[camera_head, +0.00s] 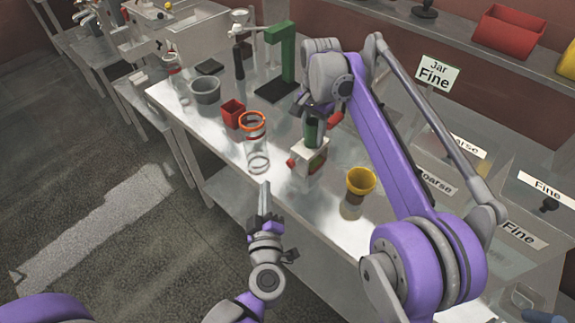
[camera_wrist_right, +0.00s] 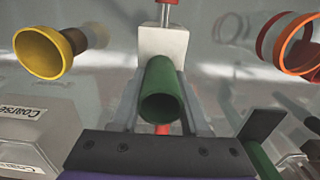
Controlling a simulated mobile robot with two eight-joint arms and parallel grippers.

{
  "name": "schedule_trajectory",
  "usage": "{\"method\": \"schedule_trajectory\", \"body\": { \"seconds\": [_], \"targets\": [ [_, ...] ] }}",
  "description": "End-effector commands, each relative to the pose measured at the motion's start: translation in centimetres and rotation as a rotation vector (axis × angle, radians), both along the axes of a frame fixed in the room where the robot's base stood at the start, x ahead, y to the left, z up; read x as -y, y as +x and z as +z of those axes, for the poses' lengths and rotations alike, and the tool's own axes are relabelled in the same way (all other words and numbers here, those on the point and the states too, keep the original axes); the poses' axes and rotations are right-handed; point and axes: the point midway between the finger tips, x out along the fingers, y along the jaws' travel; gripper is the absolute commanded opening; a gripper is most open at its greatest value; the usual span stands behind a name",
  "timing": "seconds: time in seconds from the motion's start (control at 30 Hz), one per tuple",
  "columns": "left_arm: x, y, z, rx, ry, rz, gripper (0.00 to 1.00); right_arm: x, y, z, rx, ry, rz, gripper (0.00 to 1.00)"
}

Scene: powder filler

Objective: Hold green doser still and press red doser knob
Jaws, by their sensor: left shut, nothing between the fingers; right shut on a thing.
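The doser has a green tube (camera_head: 311,133) and a white block (camera_head: 309,160) with a red knob (camera_head: 291,163) on its left side. It stands at the table's front part. In the right wrist view the green tube (camera_wrist_right: 160,88) lies between my fingers, the white block (camera_wrist_right: 163,52) is beyond it, and the red knob (camera_wrist_right: 168,2) on a metal rod is cut by the top edge. My right gripper (camera_wrist_right: 160,75) is shut on the green tube. My left gripper (camera_head: 265,186) is shut and empty, in front of the table's edge, apart from the knob.
A clear jar with an orange rim (camera_head: 253,120) stands left of the doser, and a yellow-rimmed funnel (camera_head: 360,181) stands right. A red cup (camera_head: 232,113), grey bowl (camera_head: 205,90) and green stand (camera_head: 285,55) are further back. Labelled bins (camera_head: 530,195) line the right.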

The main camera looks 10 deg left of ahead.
Motion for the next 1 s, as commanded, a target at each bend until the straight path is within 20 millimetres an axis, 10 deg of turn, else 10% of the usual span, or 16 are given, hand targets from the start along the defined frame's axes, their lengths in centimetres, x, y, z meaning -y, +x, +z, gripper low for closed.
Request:
{"method": "schedule_trajectory", "body": {
  "seconds": [0.27,0.3,0.5,1.0],
  "targets": [
    [0.0,0.0,0.0,0.0,0.0,0.0,0.0,0.0,0.0,0.0,0.0,0.0,0.0,0.0],
    [0.0,0.0,0.0,0.0,0.0,0.0,0.0,0.0,0.0,0.0,0.0,0.0,0.0,0.47],
    [0.0,0.0,0.0,0.0,0.0,0.0,0.0,0.0,0.0,0.0,0.0,0.0,0.0,0.8],
    [0.0,0.0,0.0,0.0,0.0,0.0,0.0,0.0,0.0,2.4,0.0,0.0,0.0,0.8]
  ]
}}
